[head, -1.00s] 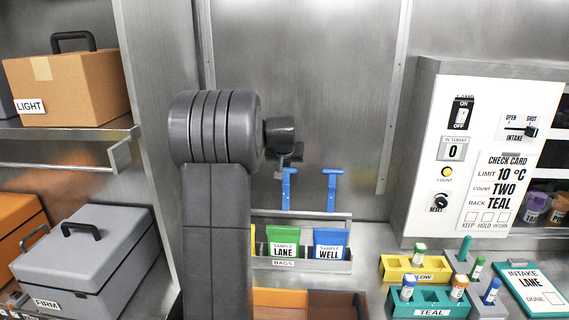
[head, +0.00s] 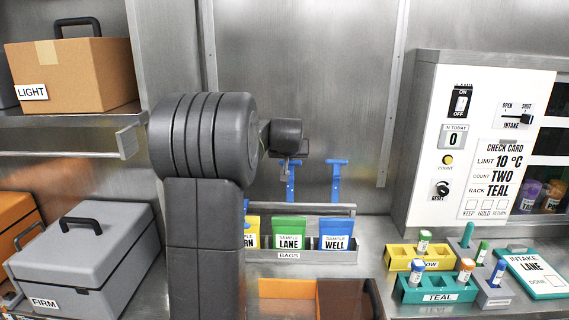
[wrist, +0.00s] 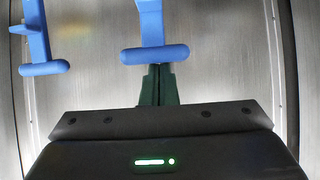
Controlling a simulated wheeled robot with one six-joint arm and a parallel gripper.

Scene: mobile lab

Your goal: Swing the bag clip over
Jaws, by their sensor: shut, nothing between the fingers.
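Two blue T-shaped pieces, a left one (head: 291,182) and a right one (head: 336,180), stand upright against the back wall behind the bag rack. They are the likeliest bag clips, but no label shows which. In the wrist view a blue crossbar (wrist: 154,54) lies just beyond the dark fingers of my gripper (wrist: 158,72). The fingers are together with nothing between them. I cannot tell whether they touch the bar. The second blue piece (wrist: 40,68) is to the left there. In the head view my arm hides part of the rack, and the fingertips are not clear.
The bag rack (head: 262,256) holds yellow, green LANE (head: 289,233) and blue WELL (head: 334,236) bags, with a grey bar (head: 330,209) above. Yellow (head: 395,257) and teal (head: 408,292) tube racks stand right, beside the white panel (head: 423,150). A grey case (head: 80,265) is left.

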